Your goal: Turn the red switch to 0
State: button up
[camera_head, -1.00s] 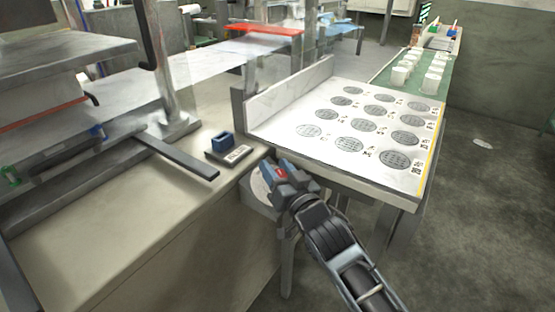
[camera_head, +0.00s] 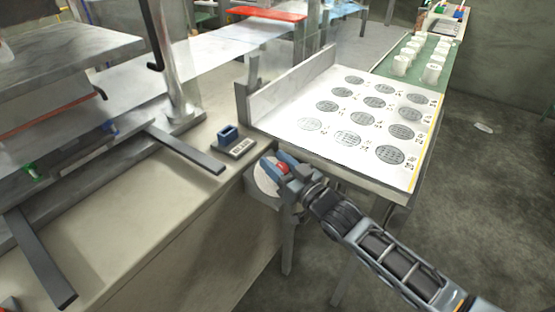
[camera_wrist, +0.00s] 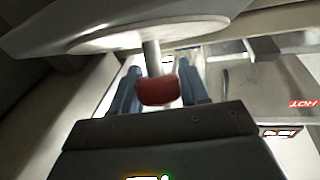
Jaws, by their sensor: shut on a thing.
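The red switch (camera_head: 283,168) is a small red knob on a grey stem, standing out from a pale round dial plate (camera_head: 264,180) at the corner of the machine bench. In the wrist view the red switch (camera_wrist: 158,91) sits between the blue fingers, with the dial plate (camera_wrist: 130,38) behind it. My gripper (camera_head: 284,170) has its blue fingers on both sides of the knob and is shut on it. In the wrist view the fingers of my gripper (camera_wrist: 160,88) flank the knob. No 0 mark can be read, so the knob's setting cannot be told.
A blue block on a small labelled base (camera_head: 229,138) stands on the bench (camera_head: 190,165) just behind the dial. A white table with dark round prints (camera_head: 300,105) is close on the right. White cups (camera_head: 433,70) stand on a green belt beyond. Open floor lies at right.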

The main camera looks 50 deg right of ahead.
aim_at(286, 171)
jog(key=shift+n+y, duration=0.5)
dwell(0.3)
jog(key=o, duration=1)
jog(key=shift+c, duration=0.2)
jog(key=s, duration=0.4)
jog(key=s+a+f+b, duration=0.1)
jog(key=s, duration=0.1)
jog(key=shift+s, duration=0.4)
jog(key=shift+s+a, duration=0.2)
jog(key=shift+s, duration=0.25)
